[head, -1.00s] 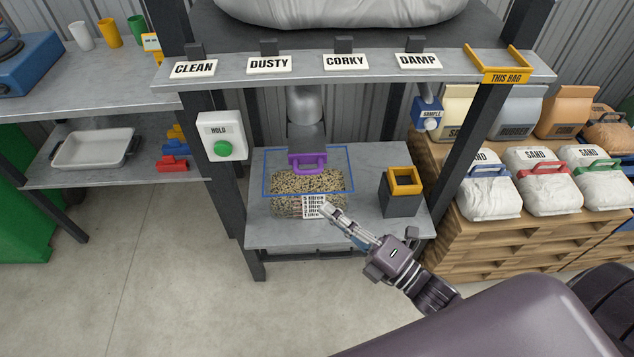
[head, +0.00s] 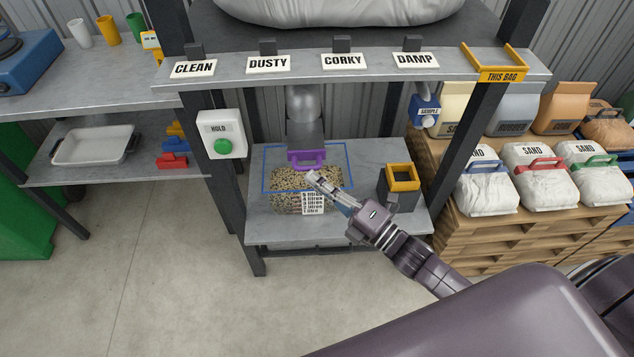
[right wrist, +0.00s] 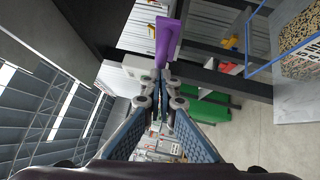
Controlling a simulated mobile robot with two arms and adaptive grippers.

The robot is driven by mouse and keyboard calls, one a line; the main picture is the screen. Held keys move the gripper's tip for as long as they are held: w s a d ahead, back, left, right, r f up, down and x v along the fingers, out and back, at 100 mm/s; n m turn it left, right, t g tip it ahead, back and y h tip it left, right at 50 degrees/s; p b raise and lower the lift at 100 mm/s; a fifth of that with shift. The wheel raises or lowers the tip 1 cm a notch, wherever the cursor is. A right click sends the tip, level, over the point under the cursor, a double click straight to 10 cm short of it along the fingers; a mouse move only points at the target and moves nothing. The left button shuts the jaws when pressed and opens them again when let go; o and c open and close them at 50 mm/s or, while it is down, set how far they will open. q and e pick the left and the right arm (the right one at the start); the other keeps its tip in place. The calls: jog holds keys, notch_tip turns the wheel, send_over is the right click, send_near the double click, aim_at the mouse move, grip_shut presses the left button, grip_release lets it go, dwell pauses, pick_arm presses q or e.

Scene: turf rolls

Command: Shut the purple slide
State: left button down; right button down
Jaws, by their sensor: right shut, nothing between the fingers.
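The purple slide (head: 307,159) sits at the mouth of the grey spout, above the clear bin. Its handle faces me. My right gripper (head: 312,178) is shut and empty, just below and to the right of the slide, over the bin's front part. In the right wrist view the purple slide (right wrist: 167,40) stands just beyond the closed fingertips (right wrist: 160,76); I cannot tell whether they touch. The spout (head: 303,105) comes down behind the slide. My left gripper is not in view.
The blue-rimmed clear bin (head: 266,190) holds speckled grain on the lower shelf. A dark box with a yellow top (head: 402,178) stands to its right. A HOLD box with a green button (head: 222,146) is on the left post. The labelled upper shelf (head: 310,82) overhangs.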

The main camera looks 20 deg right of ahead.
aim_at(312, 157)
jog(key=w, duration=0.2)
jog(key=w+d+b, duration=0.1)
jog(key=w, duration=0.2)
jog(key=shift+w+d+b, duration=0.3)
jog(key=shift+d, duration=0.05)
jog(key=shift+r, duration=0.15)
jog(key=shift+d, duration=0.1)
